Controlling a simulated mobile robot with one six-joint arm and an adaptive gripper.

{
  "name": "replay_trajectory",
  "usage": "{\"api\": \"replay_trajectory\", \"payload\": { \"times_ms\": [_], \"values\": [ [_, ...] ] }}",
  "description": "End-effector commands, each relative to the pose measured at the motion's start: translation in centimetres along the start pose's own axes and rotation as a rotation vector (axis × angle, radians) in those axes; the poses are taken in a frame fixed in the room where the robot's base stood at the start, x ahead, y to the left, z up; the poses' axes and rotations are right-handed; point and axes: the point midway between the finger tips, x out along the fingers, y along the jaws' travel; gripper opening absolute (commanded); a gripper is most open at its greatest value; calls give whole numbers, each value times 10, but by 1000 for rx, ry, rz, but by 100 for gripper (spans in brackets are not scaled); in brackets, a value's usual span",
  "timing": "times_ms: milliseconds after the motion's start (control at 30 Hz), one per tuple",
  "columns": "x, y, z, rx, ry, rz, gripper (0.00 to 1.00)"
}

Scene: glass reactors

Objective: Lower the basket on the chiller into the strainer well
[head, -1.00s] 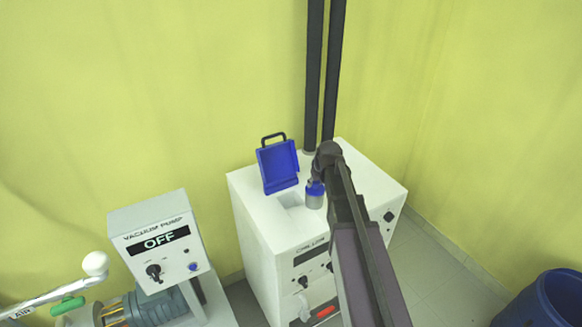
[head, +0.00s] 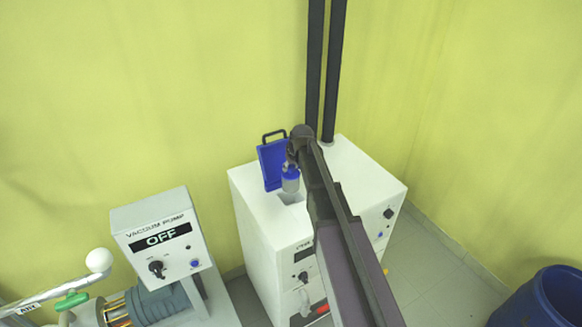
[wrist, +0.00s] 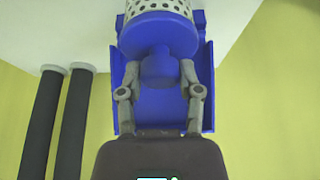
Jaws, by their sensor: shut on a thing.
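The basket (head: 290,184) is a grey perforated cylinder with a blue top and blue knob. It hangs upright over the strainer well (head: 286,199), a recess in the top of the white chiller (head: 258,210). The basket hides part of the well, and I cannot tell its exact height above the opening. My gripper (head: 291,162) is shut on the knob. In the wrist view, both fingers of my gripper (wrist: 160,70) pinch the knob, with the perforated basket wall (wrist: 158,14) beyond. The open blue lid (head: 270,160) stands right behind the basket.
Two dark pipes (head: 314,75) rise from the chiller's back. A vacuum pump box (head: 155,235) reading OFF stands to the left. A blue drum (head: 550,300) is at lower right. The chiller top right of my arm is clear.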

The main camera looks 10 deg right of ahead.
Motion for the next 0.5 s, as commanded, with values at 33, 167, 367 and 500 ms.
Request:
{"api": "replay_trajectory", "payload": {
  "times_ms": [33,167,367,500],
  "values": [
    [3,0,1,0,0,0,0],
    [9,0,4,1,0,0,0],
    [19,1,8,1,0,0,0],
    [26,1,11,1,0,1,0]
  ]
}}
